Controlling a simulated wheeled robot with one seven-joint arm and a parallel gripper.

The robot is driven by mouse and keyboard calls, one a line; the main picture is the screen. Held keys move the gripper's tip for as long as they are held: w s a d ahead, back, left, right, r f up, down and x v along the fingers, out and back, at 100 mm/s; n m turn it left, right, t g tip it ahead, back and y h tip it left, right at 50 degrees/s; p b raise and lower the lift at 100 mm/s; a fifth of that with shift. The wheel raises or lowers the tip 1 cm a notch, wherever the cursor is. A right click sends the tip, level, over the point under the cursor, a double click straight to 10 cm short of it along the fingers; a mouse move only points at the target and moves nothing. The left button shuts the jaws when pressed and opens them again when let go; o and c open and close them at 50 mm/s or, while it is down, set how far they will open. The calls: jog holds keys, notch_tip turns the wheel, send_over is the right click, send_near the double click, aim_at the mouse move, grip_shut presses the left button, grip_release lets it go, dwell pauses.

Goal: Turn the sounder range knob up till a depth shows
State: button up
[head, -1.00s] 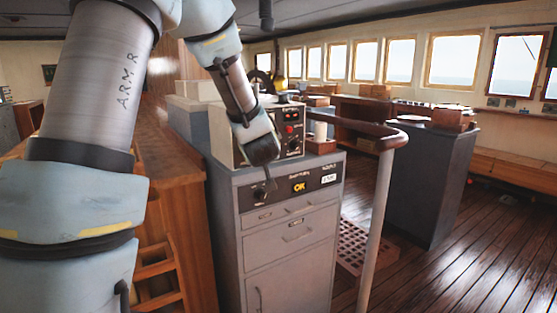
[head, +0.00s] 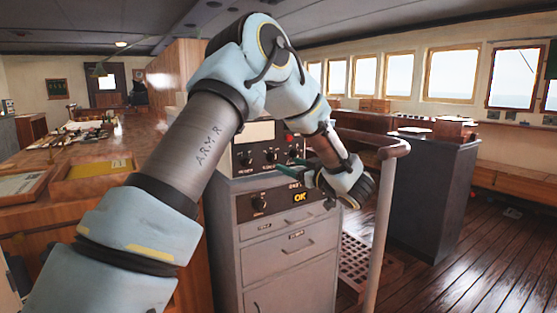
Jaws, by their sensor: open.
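The instrument box (head: 236,163) stands on a grey cabinet, with a pale blank screen (head: 253,132), red buttons and a row of black knobs (head: 271,156). The cabinet's top panel has another black knob (head: 260,203) and a yellow OK display (head: 300,197). The labels are too small to tell which knob is the sounder range. My gripper (head: 276,174) is open and empty, its teal fingers pointing left in front of the box, just below its knob row. I cannot tell whether they touch anything. My arm hides the box's right part and the cabinet panel's right end.
A rail with a post (head: 382,220) stands right of the cabinet (head: 285,275). A wooden counter (head: 120,150) with trays lies to the left. A dark console (head: 430,195) stands farther right.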

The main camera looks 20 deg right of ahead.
aim_at(276, 159)
jog(key=p+x, duration=0.1)
jog(key=x, duration=0.6)
grip_shut()
dwell(0.4)
